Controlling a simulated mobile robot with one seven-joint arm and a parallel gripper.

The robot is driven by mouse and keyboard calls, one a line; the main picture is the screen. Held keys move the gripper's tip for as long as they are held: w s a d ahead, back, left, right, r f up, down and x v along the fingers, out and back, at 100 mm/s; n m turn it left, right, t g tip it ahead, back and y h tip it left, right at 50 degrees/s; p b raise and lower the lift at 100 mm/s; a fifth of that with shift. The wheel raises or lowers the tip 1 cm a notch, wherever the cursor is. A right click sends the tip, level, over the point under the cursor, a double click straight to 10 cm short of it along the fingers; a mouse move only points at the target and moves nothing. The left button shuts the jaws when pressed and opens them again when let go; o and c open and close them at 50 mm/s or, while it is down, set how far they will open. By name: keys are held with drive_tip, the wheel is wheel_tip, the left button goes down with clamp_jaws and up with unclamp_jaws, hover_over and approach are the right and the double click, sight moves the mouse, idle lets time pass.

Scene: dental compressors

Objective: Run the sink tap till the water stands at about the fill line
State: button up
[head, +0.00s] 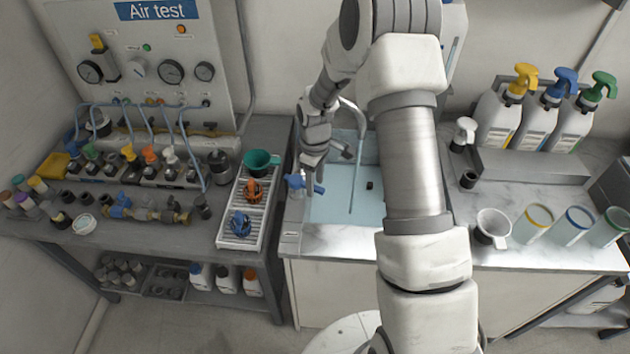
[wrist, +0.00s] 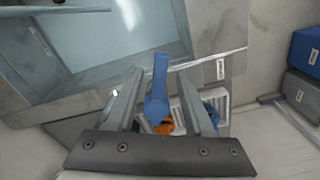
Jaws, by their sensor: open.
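The sink (head: 328,212) holds pale blue water, and a thin stream (head: 356,175) falls into it from the spout (head: 353,112). The blue tap lever (head: 306,186) is at the sink's left rim. My gripper (head: 313,178) is right at it, pointing down. In the wrist view the blue lever (wrist: 158,88) lies between the two spread fingers of my gripper (wrist: 163,85), with gaps on both sides. The sink basin (wrist: 110,45) is at the upper left there. I cannot make out the fill line. My arm hides the sink's right part.
A white rack (head: 227,238) with a green cup (head: 261,160) and orange and blue parts stands just left of the sink. A small dark thing (head: 370,185) is in the sink.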

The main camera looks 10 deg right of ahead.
drive_tip(key=shift+f, duration=0.15)
clamp_jaws()
idle(1.4)
